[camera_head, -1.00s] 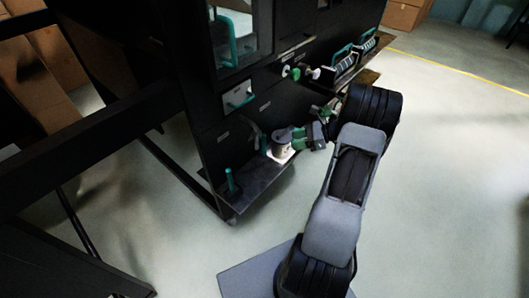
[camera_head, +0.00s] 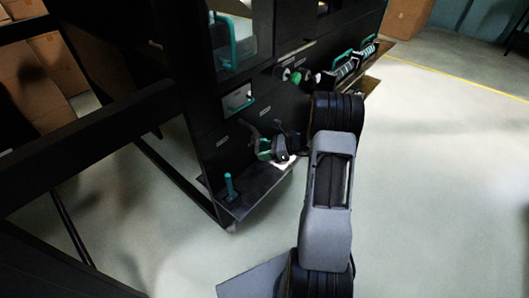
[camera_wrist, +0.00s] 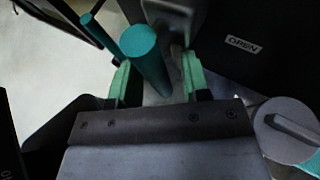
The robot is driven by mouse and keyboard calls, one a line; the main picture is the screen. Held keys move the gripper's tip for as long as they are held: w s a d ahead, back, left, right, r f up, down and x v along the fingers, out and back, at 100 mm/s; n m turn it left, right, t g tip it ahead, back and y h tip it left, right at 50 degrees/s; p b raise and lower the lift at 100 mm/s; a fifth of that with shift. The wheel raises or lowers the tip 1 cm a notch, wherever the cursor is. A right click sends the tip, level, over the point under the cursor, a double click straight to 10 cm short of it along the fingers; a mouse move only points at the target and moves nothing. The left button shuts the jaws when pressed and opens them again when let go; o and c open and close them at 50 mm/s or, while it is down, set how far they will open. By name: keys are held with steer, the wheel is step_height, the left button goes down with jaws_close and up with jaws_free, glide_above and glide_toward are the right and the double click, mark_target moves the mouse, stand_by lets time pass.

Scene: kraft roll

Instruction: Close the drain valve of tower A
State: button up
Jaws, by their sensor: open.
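In the wrist view, a teal cylindrical handle (camera_wrist: 140,42) stands between the two green fingertips of my open gripper (camera_wrist: 158,78). Gaps show on both sides of it. A grey metal part (camera_wrist: 178,14) is just beyond it. I cannot tell for certain whether this handle is the drain valve of tower A. In the head view my gripper (camera_head: 265,150) is low at the front of the black cabinet, beside a grey lever-like part (camera_head: 252,130). My arm hides part of this area.
A label (camera_wrist: 243,44), apparently reading OPEN, is on the dark panel. A round grey object (camera_wrist: 287,130) lies close at right of my gripper. A teal upright peg (camera_head: 229,187) stands on the black shelf (camera_head: 245,198). Open floor (camera_head: 430,200) is at right.

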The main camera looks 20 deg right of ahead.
steer(key=shift+c, duration=0.2)
jaws_close()
stand_by(0.3)
